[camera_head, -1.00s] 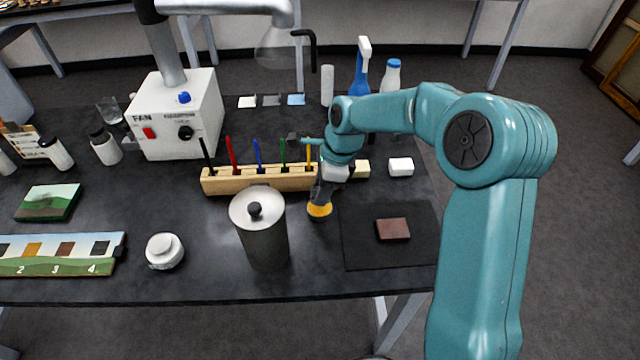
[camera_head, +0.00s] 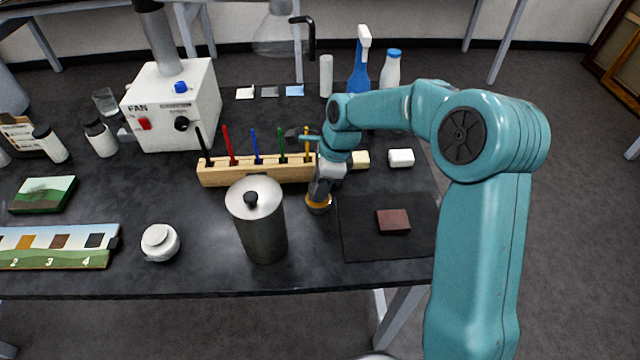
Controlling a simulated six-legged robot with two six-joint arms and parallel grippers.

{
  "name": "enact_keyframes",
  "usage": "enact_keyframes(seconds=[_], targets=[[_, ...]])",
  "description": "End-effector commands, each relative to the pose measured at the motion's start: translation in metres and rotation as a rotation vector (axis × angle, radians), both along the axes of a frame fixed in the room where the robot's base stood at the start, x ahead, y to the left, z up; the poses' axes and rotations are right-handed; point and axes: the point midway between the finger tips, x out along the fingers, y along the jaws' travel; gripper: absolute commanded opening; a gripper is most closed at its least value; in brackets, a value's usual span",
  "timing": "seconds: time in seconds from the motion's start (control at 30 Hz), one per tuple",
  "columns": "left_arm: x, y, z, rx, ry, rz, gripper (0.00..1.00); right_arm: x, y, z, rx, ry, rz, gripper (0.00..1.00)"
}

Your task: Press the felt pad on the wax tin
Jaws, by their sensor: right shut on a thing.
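The wax tin (camera_head: 318,207) is a small round tin with an orange-yellow top, on the black table between the metal canister and the dark mat. My right gripper (camera_head: 321,190) reaches down right over it, shut on a small grey thing that looks like the felt pad. The pad is mostly hidden by the fingers. It covers most of the tin's top, leaving an orange rim in sight. It looks to be at or very near the wax, but I cannot tell for sure whether they touch. My left gripper is not in view.
The metal canister (camera_head: 258,225) stands close left of the tin. A wooden rack (camera_head: 230,174) with several coloured tools lies just behind. A brown block (camera_head: 393,221) rests on the dark mat (camera_head: 362,244) at the right. A white jar (camera_head: 160,243) stands further left.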

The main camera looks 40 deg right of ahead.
Motion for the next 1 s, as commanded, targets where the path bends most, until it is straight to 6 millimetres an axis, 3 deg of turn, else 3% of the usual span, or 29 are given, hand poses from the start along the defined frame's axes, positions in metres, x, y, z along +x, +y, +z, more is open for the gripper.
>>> enact_keyframes(seconds=[1.0], targets=[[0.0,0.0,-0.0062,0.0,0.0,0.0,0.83,-0.0002,-0.0001,-0.0098,0.001,0.001,0.0,0.12]])
